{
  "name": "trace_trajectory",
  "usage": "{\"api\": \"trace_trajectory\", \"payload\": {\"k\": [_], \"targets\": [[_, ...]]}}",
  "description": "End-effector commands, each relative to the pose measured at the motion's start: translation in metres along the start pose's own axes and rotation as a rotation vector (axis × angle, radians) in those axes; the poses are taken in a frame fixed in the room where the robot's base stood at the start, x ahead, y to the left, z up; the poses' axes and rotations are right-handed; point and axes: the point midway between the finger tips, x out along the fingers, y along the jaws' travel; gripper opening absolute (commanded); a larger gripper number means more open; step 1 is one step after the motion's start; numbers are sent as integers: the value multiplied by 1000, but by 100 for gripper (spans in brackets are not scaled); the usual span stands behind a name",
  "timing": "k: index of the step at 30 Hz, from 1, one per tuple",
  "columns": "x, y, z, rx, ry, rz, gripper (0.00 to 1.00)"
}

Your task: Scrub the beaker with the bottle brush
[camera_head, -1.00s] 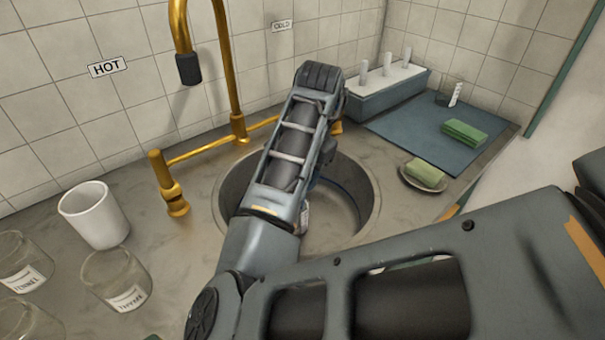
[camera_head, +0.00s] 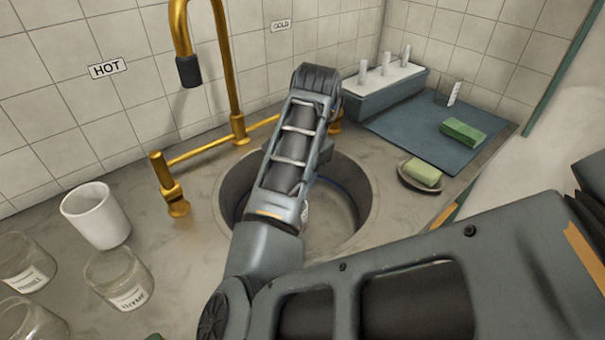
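My gripper is not visible; my own arm links cover the middle of the view and hide part of the round metal sink (camera_head: 368,205). I cannot make out a bottle brush. I cannot identify a beaker for certain; the clear glass vessels at the lower left, such as the front labelled jar (camera_head: 118,277), carry paper labels and look like jars. Whatever is behind the arm in the sink is hidden.
A brass tap (camera_head: 222,70) stands behind the sink. A white cup (camera_head: 96,216) is at left. At right are a soap dish (camera_head: 410,183) with a green-white bar, a blue mat (camera_head: 400,135) with a green block (camera_head: 463,131), and a pegged rack (camera_head: 375,92).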

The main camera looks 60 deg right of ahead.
Motion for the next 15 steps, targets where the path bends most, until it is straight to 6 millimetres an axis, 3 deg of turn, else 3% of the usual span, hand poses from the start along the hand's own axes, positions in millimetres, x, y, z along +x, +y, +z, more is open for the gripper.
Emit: {"api": "trace_trajectory", "payload": {"k": [5, 15], "targets": [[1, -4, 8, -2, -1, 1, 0], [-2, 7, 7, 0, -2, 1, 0]]}}
